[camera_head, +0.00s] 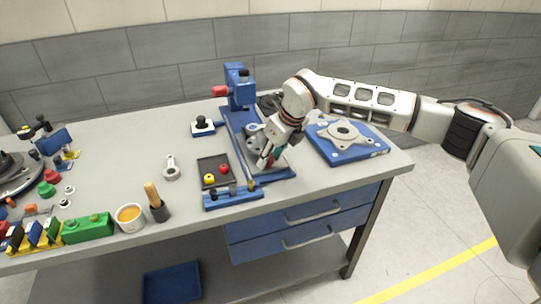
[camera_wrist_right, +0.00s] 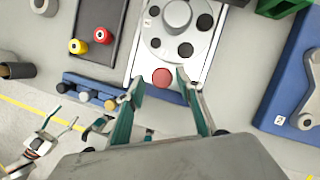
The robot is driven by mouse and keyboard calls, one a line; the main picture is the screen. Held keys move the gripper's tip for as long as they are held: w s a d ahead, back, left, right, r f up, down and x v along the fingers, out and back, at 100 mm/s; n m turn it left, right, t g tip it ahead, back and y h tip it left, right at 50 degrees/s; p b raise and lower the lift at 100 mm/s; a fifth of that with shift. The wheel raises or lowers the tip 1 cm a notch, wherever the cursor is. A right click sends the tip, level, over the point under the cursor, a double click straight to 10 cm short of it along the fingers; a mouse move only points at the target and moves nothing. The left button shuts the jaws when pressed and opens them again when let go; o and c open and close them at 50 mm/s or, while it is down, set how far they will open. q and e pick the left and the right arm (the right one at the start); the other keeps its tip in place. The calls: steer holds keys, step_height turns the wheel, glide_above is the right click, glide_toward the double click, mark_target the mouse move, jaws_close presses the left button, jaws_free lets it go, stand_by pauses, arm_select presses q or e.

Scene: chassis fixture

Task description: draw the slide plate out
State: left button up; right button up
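The slide plate (camera_wrist_right: 145,70) is a pale plate bearing a grey disc with dark round spots, in the right wrist view. A red knob (camera_wrist_right: 162,77) sits at its near end. My right gripper (camera_wrist_right: 160,84) is open, with its two teal-lined fingertips apart on either side of the knob's near edge; I cannot tell whether they touch it. In the head view my right gripper (camera_head: 268,161) is over the blue fixture (camera_head: 240,132) and hides much of the plate. My left gripper (camera_wrist_right: 60,122) shows small at the lower left of the wrist view, fingers apart, empty, and is out of the head view.
A dark tray (camera_head: 207,165) with yellow and red knobs lies left of the fixture. A blue rail (camera_head: 233,198) with several pegs stands in front. A blue base with a grey flange (camera_head: 343,133) is at right. The bench is clear left of the tray around a grey ring part (camera_head: 171,172).

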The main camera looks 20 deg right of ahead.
steer(key=shift+d+r, duration=0.1)
steer(key=shift+r, duration=0.35)
steer(key=v, duration=1.1)
steer(key=shift+s, duration=0.15)
steer(key=shift+d+r, duration=0.1)
